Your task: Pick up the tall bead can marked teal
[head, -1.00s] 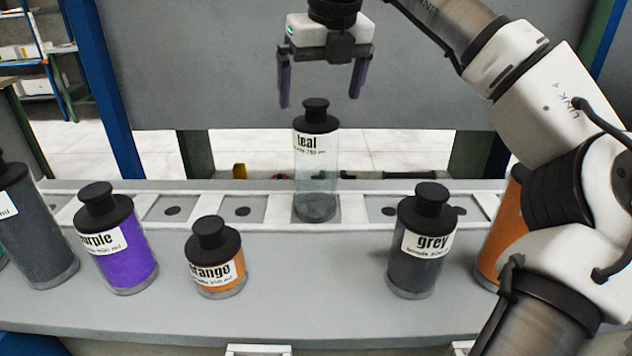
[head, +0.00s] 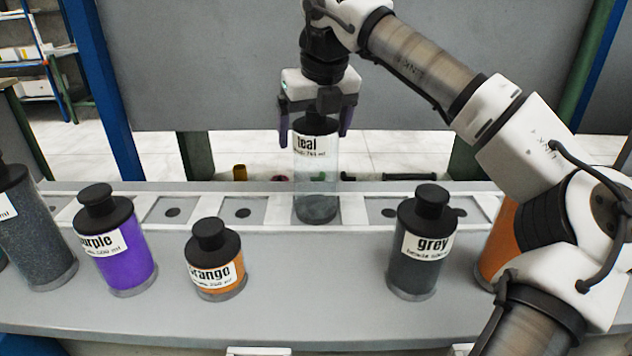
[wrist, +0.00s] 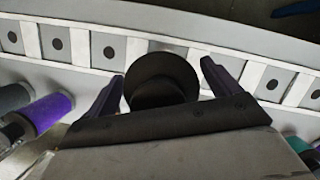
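The tall teal can (head: 316,172) stands upright in a square recess of the slotted strip, in the middle of the head view. It is clear, with a black cap, a white label reading "teal" and some dark grey contents at the bottom. My gripper (head: 314,138) is above it, pointing down, with its purple fingers open on either side of the can's cap and shoulder. In the wrist view the round black cap (wrist: 161,79) lies between the two fingers (wrist: 163,88), with gaps on both sides. The gripper's body hides part of the cap.
On the near counter (head: 330,310) stand a purple can (head: 122,250), a short orange can (head: 218,265), a grey can (head: 418,248) and a dark can (head: 35,230). Another orange can (head: 497,245) is partly behind my arm. Recesses beside the teal can are empty.

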